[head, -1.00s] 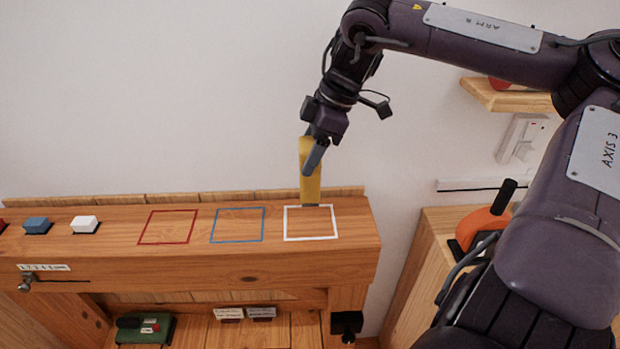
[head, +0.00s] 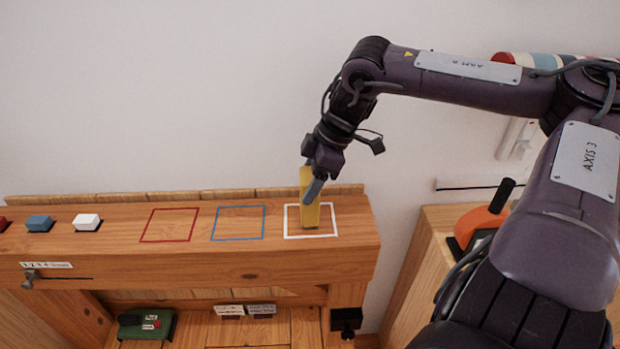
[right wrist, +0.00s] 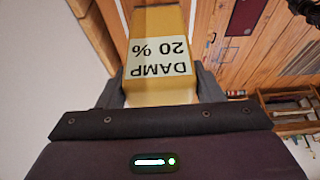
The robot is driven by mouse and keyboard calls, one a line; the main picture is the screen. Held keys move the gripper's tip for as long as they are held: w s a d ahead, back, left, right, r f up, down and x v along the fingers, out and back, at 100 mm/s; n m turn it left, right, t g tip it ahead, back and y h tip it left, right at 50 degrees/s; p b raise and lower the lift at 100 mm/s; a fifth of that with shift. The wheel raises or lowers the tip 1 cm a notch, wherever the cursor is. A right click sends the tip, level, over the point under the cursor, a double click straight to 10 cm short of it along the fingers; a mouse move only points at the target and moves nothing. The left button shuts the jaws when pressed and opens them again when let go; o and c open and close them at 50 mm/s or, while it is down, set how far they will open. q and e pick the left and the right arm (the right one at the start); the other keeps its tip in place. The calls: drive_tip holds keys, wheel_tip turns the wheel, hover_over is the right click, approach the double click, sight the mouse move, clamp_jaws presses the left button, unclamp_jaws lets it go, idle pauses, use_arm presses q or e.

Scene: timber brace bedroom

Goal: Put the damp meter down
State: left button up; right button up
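The damp meter (head: 309,212) is a yellow block, upright with a slight tilt, its lower end inside the white square (head: 328,226) on the wooden beam. I cannot tell whether it touches the wood. My right gripper (head: 313,187) is shut on its upper part from above. In the right wrist view the damp meter (right wrist: 160,55) sits between both fingers of the right gripper (right wrist: 158,88), with a label reading "DAMP 20 %" upside down. My left gripper is not in view.
A blue square (head: 238,223) and a red square (head: 169,225) lie empty left of the white one. A white block (head: 87,222) and a blue block (head: 39,223) sit farther left. An orange tool (head: 482,226) stands on a wooden surface at right.

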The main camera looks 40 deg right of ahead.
drive_tip(key=o, duration=0.4)
drive_tip(key=shift+o, duration=0.2)
drive_tip(key=shift+r, duration=0.25)
drive_tip(key=shift+d+r, duration=0.15)
drive_tip(key=shift+r, duration=0.1)
drive_tip(key=b+v, duration=0.1)
drive_tip(key=v, duration=1)
drive_tip(key=shift+b, duration=0.3)
drive_tip(key=shift+s, duration=0.1)
